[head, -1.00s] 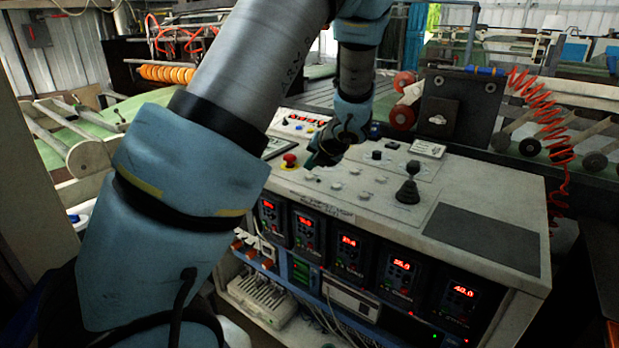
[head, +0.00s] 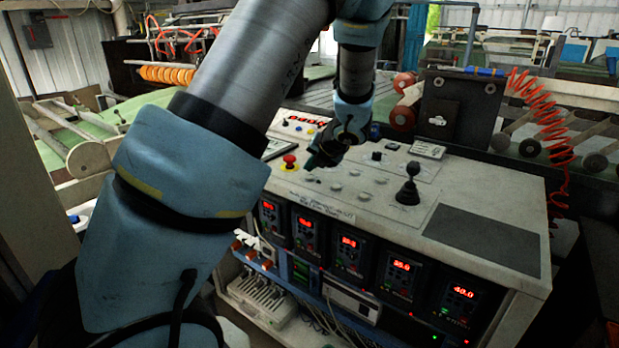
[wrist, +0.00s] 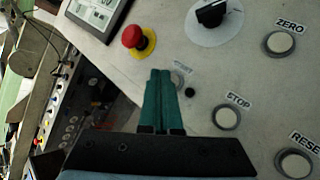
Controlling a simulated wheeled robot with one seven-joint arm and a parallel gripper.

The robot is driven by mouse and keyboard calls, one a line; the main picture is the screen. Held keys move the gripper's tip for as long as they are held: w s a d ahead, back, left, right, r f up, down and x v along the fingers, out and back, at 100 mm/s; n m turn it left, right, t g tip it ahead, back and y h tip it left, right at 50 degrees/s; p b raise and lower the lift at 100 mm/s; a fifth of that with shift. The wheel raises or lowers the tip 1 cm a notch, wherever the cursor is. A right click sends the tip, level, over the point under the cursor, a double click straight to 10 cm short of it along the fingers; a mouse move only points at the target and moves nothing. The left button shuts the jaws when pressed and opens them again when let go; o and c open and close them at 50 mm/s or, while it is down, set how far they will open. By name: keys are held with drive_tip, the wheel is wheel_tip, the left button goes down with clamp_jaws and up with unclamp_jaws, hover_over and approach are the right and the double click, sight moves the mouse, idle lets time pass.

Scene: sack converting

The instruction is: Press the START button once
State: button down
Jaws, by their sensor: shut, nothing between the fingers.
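My gripper (wrist: 160,72) is shut and empty, its green fingers pointing at the panel top. In the head view my gripper (head: 313,164) is low over the panel, near the red mushroom button. A pale round button (wrist: 179,78) sits right beside the fingertips and is partly hidden by them. The small label above it is too faint to read surely; it may be START. I cannot tell whether the fingertips touch the button. The STOP button (wrist: 227,117) is to the right and lower in the wrist view.
A red mushroom button (wrist: 133,37) on a yellow base is close to the fingertips. A black rotary knob (wrist: 212,13), the ZERO button (wrist: 281,43) and the RESET button (wrist: 296,163) are around. A black joystick (head: 408,186) stands upright on the panel.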

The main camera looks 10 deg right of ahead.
drive_tip(key=shift+f, duration=0.1)
idle(0.6)
drive_tip(key=shift+f, duration=0.3)
